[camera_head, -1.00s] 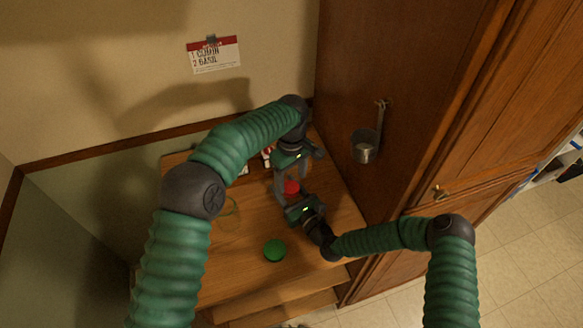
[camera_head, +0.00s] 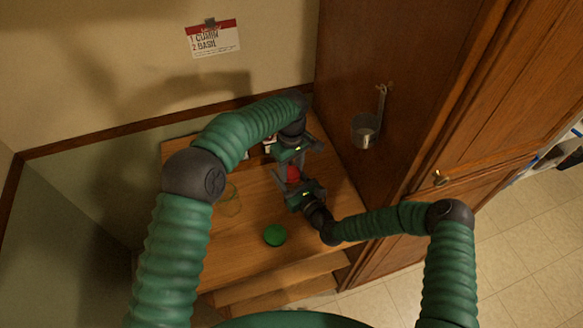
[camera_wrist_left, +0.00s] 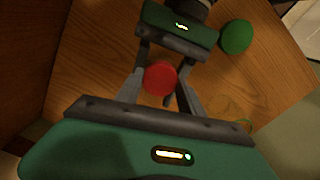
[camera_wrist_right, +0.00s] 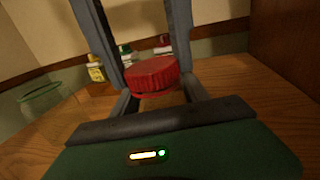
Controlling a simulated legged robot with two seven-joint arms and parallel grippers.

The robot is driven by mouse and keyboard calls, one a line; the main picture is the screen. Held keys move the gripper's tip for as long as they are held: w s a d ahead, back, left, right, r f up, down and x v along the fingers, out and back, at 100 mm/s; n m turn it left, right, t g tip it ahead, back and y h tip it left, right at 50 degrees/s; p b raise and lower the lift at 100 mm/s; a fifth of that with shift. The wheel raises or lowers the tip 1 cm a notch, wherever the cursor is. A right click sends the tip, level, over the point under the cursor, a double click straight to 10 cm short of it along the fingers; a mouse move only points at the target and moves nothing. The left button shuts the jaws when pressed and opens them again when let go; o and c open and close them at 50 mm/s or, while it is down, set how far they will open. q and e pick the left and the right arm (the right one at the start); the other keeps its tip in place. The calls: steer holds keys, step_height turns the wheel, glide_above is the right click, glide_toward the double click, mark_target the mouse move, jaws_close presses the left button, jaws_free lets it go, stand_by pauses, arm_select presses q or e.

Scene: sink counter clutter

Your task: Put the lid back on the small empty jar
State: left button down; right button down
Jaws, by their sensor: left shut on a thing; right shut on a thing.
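A round red ribbed lid (camera_head: 293,173) is between my two grippers above the counter; it also shows in the left wrist view (camera_wrist_left: 160,79) and the right wrist view (camera_wrist_right: 152,76). My left gripper (camera_head: 291,168) comes from above and is shut with its fingers at the lid's sides. My right gripper (camera_head: 289,186) comes from the front, shut lower down, just under the lid, on what seems to be the small clear jar. Its glass barely shows, so I cannot tell whether the lid touches its rim.
A green round lid (camera_head: 275,235) lies on the wooden counter (camera_head: 243,255) near the front. A clear glass jar (camera_head: 229,200) stands at the left. Small bottles (camera_wrist_right: 95,70) stand at the back. A metal cup (camera_head: 365,130) hangs on the wooden panel at right.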

arm_select(q)
steer(key=m, duration=0.4)
steer(key=shift+m, duration=0.4)
arm_select(e)
steer(key=shift+a, duration=0.1)
arm_select(q)
steer(key=m, duration=0.6)
steer(key=shift+w, duration=0.1)
arm_select(e)
steer(key=shift+s, duration=0.1)
arm_select(q)
steer(key=m, duration=1)
steer(key=shift+w, duration=0.1)
arm_select(e)
steer(key=shift+a, duration=0.1)
arm_select(q)
steer(key=c, duration=1.1)
jaws_free()
steer(key=o, duration=0.4)
steer(key=shift+o, duration=0.2)
steer(key=shift+r, duration=0.1)
